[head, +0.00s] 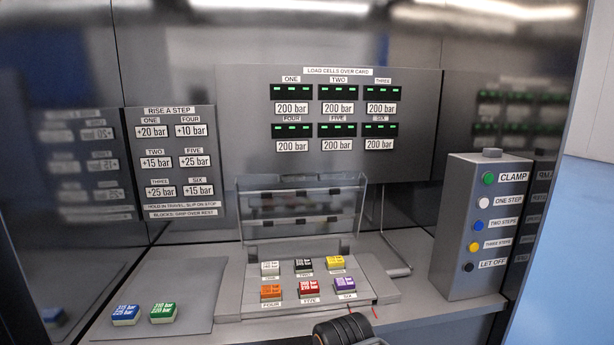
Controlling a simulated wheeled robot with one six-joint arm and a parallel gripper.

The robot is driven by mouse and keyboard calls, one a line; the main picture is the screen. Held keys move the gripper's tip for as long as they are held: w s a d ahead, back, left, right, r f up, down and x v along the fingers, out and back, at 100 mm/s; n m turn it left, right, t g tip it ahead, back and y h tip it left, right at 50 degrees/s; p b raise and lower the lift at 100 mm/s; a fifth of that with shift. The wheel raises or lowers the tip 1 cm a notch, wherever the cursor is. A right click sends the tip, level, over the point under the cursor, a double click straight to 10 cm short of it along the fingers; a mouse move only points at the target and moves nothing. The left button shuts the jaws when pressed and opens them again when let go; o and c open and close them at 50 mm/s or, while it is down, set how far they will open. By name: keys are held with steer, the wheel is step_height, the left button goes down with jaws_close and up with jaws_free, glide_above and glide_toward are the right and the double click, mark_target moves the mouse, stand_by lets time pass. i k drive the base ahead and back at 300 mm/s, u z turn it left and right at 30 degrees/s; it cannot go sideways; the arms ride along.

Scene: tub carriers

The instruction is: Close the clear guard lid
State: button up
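The clear guard lid (302,212) stands raised, nearly upright, at the back edge of the grey block panel (240,303). The panel and its blocks lie uncovered in front of it. The black ribbed end of my arm, with my gripper (346,329), shows at the bottom centre, in front of the panel and below the block marked SIX. It is apart from the lid. Its fingers are not clear, so I cannot tell whether they are open or shut.
Several coloured blocks sit in two rows on the panel, including a purple block (345,285). Blue (126,314) and green (163,312) blocks lie on a plate at left. A button box (478,270) stands at right. A bent rod (383,235) stands beside the lid.

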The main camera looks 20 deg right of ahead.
mark_target(361, 189)
steer(key=z, duration=0.15)
steer(key=i, duration=0.9)
steer(key=z, duration=0.25)
